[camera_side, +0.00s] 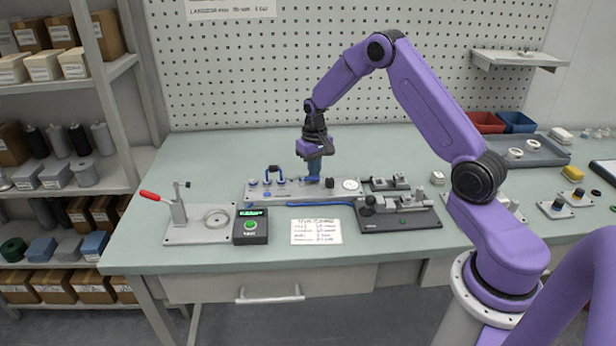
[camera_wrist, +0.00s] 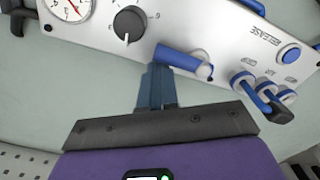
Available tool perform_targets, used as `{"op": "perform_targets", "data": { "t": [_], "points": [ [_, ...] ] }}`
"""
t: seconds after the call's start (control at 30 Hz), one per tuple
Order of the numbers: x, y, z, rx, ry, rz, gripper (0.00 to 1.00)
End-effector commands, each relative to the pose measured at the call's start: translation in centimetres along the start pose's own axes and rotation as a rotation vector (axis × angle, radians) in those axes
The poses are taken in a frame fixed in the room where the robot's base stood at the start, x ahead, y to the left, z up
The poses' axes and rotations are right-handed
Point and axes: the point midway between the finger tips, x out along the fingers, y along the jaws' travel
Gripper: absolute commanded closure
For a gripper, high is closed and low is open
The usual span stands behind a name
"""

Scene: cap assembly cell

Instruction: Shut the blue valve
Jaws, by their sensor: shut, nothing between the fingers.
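The blue valve is a short blue handle (camera_wrist: 178,56) joined to a pale round hub (camera_wrist: 204,70) on the light grey panel (camera_wrist: 217,30) in the wrist view. The handle runs roughly along the panel, slanting a little. My gripper (camera_wrist: 158,72) is shut and empty, its dark blue fingertips right at the handle's free end. I cannot tell whether they touch it. In the side view my gripper (camera_side: 313,178) points down over the middle of the panel (camera_side: 340,193) and largely hides the valve.
The panel also carries a dial gauge (camera_wrist: 68,6), a black knob (camera_wrist: 129,24), a blue button (camera_wrist: 289,54) and a black-ended blue lever (camera_wrist: 270,103) near the valve. A red-handled clamp (camera_side: 178,210) and green-button box (camera_side: 250,226) stand left. A dark fixture (camera_side: 398,217) stands right.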

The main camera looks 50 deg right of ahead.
Motion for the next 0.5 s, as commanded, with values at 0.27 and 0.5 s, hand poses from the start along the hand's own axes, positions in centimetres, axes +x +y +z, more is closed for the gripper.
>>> {"op": "perform_targets", "data": {
  "t": [0.27, 0.5],
  "points": [
    [-0.52, -0.05, 0.01, -0.001, 0.000, 0.000, 1.00],
    [-0.51, -0.05, 0.03, -0.001, 0.000, 0.000, 1.00]
  ]
}}
